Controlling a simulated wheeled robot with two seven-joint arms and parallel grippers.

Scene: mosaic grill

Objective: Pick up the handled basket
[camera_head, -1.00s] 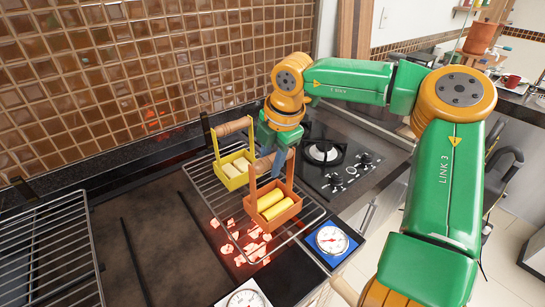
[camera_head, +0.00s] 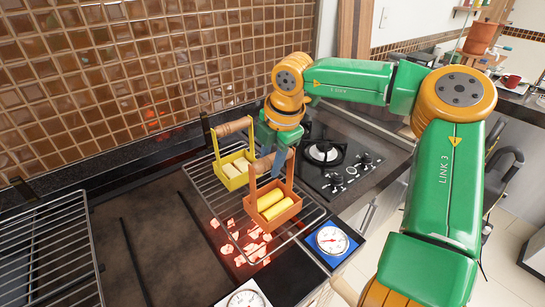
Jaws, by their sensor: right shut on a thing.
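An orange basket (camera_head: 276,211) with a wooden handle holds yellow rolls, seemingly corn. It is at the right part of the grill rack (camera_head: 206,190), above glowing coals. I cannot tell whether its base touches the rack. A yellow basket (camera_head: 235,181) with a wooden handle and pale yellow pieces stands just behind it to the left. My right gripper (camera_head: 283,160) is at the orange basket's handle and shut on it; its fingers are partly hidden by the wrist. My left gripper is not in view.
Glowing coals (camera_head: 243,243) lie under the rack. A gas stove (camera_head: 340,165) is right of the baskets. Two dials, one on a blue plate (camera_head: 333,241), sit along the front edge. A second rack (camera_head: 50,255) is at left. The tiled wall (camera_head: 150,70) closes the back.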

